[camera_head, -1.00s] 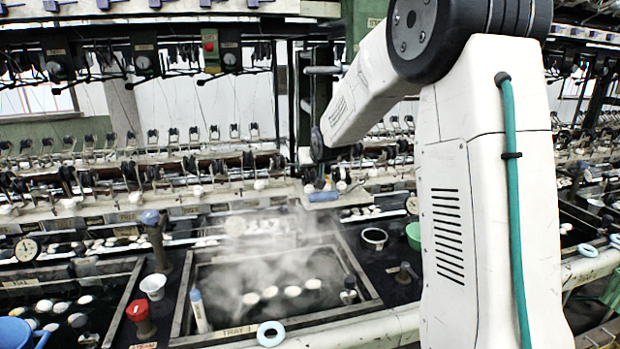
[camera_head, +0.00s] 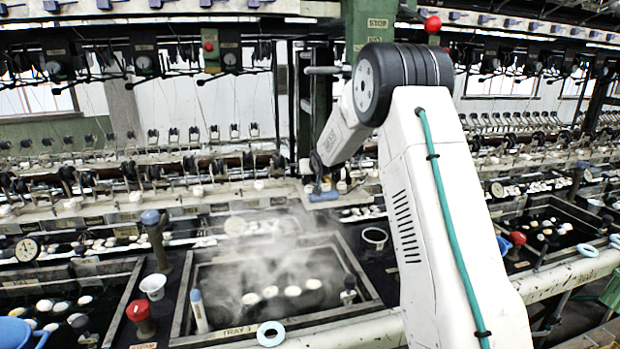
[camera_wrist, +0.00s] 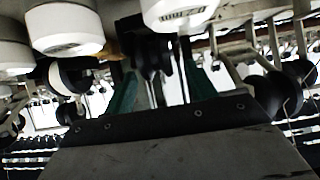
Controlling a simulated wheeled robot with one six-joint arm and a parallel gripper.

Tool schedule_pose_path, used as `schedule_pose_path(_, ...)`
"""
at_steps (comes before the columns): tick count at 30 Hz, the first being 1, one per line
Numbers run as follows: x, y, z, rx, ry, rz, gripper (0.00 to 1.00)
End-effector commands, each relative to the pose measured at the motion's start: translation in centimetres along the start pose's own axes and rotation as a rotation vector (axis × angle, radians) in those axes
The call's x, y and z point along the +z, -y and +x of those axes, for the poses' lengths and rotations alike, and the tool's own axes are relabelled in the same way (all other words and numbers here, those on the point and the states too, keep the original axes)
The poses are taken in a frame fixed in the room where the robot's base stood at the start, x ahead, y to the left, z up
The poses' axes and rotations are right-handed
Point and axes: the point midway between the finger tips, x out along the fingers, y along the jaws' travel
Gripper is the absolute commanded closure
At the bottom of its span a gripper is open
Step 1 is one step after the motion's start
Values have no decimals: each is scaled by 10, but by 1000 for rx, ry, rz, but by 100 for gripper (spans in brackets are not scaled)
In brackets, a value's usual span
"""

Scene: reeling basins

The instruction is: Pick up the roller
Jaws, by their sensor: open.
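A small blue pad (camera_head: 323,196) lies on the ledge at the front of the reeling frame, in the middle of the head view. A small blue item on it may be the roller; it is too small and too covered by my arm's end to tell. My gripper (camera_head: 319,180) hangs just above the pad, small and dark, with its fingertips hard to make out. It is open, and nothing is seen held in it. The wrist view shows white spools (camera_wrist: 65,28) and dark round wheels close by, with no clear roller.
A steaming basin (camera_head: 282,270) with white cocoons is in front of the ledge. Green posts and rows of spindles crowd the space behind my arm.

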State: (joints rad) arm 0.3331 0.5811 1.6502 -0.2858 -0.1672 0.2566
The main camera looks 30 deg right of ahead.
Motion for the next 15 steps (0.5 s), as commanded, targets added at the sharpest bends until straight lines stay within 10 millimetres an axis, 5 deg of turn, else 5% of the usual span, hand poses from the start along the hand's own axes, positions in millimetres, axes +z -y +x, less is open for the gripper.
schedule_pose_path(4, 0, 0, 0, 1, 0, 0, 44)
schedule_pose_path(10, 0, 0, 0, 0, 0, 0, 92)
schedule_pose_path(15, 0, 0, 0, 0, 0, 0, 92)
